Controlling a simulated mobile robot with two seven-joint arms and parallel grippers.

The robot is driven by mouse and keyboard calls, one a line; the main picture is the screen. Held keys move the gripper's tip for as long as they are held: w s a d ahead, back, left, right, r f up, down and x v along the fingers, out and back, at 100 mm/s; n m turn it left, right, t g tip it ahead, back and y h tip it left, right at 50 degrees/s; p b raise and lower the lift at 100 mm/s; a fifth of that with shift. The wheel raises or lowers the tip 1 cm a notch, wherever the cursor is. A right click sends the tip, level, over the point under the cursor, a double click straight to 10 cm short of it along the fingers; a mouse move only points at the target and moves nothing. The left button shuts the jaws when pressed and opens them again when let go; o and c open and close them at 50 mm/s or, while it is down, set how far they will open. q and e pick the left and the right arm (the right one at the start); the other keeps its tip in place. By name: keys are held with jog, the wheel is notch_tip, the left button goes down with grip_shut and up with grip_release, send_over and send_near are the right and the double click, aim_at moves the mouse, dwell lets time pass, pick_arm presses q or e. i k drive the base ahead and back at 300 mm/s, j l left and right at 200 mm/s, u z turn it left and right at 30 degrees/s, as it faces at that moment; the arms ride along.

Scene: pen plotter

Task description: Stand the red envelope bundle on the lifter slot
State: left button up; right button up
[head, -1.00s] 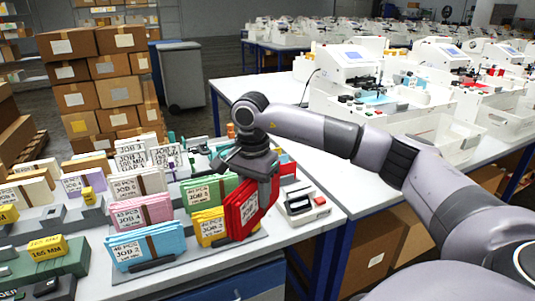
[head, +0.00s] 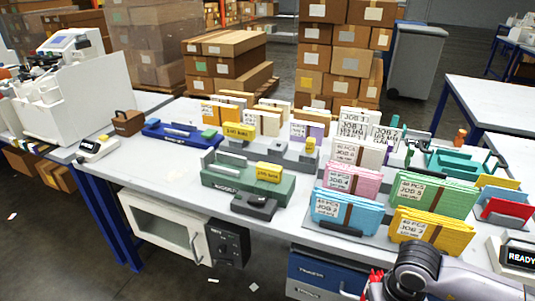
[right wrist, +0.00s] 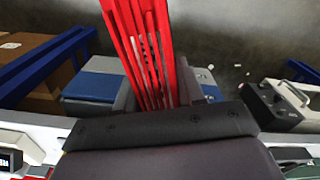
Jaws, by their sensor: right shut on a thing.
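The red envelope bundle (right wrist: 150,45) is held by my right gripper (right wrist: 160,125), seen edge-on in the right wrist view. A small red part of it (head: 372,284) shows at the bottom of the head view, beside my right arm. The bundle is in front of the table, over the floor side; the rest of it is cut off. I cannot tell which part is the lifter slot. My left gripper is out of view.
Blue (head: 347,213), yellow (head: 432,230), pink (head: 352,180) and green (head: 437,193) envelope bundles stand at the right. A small dark device (head: 254,206) sits by the front edge. The white tabletop (head: 150,180) is bare at front left.

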aim_at(181, 132)
jog(key=i+j+u, duration=0.1)
jog(key=j, duration=0.35)
jog(key=i+j, duration=0.15)
jog(key=j, duration=0.25)
jog(key=i+j+u, duration=0.15)
jog(key=j, duration=0.3)
jog(key=i+j+u, duration=0.1)
jog(key=j, duration=0.3)
jog(key=i+j+u, duration=0.1)
jog(key=j, duration=0.3)
jog(key=i+j, duration=0.25)
jog(key=j, duration=0.15)
jog(key=i+j+u, duration=0.15)
jog(key=j, duration=0.25)
jog(key=i+j+u, duration=0.1)
jog(key=i+j, duration=0.15)
jog(key=j, duration=0.1)
